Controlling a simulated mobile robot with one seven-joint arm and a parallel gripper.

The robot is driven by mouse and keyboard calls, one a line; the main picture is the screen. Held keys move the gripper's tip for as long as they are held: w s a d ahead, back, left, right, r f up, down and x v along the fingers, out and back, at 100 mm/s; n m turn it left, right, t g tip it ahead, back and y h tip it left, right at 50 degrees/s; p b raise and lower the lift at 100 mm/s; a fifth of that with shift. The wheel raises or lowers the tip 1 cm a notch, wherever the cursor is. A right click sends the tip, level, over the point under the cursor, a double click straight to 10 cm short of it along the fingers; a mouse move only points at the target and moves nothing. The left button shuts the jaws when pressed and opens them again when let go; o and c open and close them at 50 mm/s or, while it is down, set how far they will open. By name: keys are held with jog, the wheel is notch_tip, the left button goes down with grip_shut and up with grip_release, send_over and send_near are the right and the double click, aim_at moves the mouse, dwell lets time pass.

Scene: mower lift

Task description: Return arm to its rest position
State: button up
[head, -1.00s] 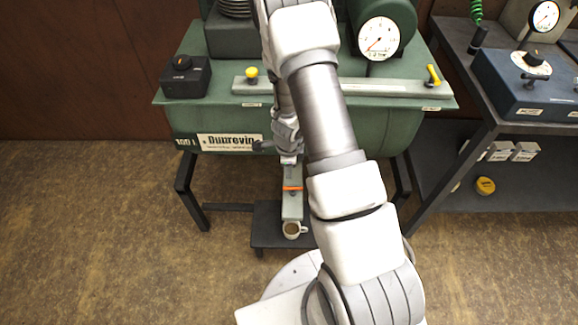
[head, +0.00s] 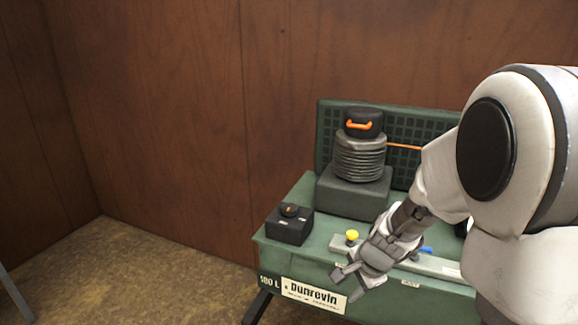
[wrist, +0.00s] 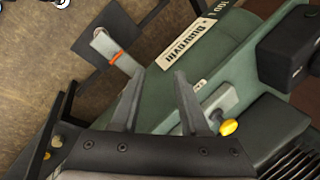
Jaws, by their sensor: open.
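My gripper (head: 344,284) is in front of the green machine's front edge in the head view, close to the "Dunrevin" label. In the wrist view its two fingers (wrist: 160,75) are spread with nothing between them. My arm is bent, with its large white links filling the right of the head view. The green machine (head: 300,190) has a pale bar (head: 440,266) along its front edge with a yellow knob (head: 351,236) on it. The wrist view shows a yellow knob (wrist: 228,127) beside the right finger.
A black box with a dial (head: 290,226) sits on the machine's left end. A grey bellows (head: 360,160) with a black, orange-handled top stands behind. In the wrist view, a pedal strip with an orange band (wrist: 115,54) lies below.

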jog(key=s+r+n+t+h+p, duration=0.1)
jog(key=s+r+n+t+h, duration=0.1)
jog(key=s+r+n, duration=1.5)
jog(key=s+r+m+p, duration=0.3)
jog(key=s+r+p, duration=0.1)
jog(key=r+p, duration=0.9)
notch_tip(320, 180, up, 2)
jog(key=shift+d+m, duration=0.15)
jog(key=shift+m, duration=0.15)
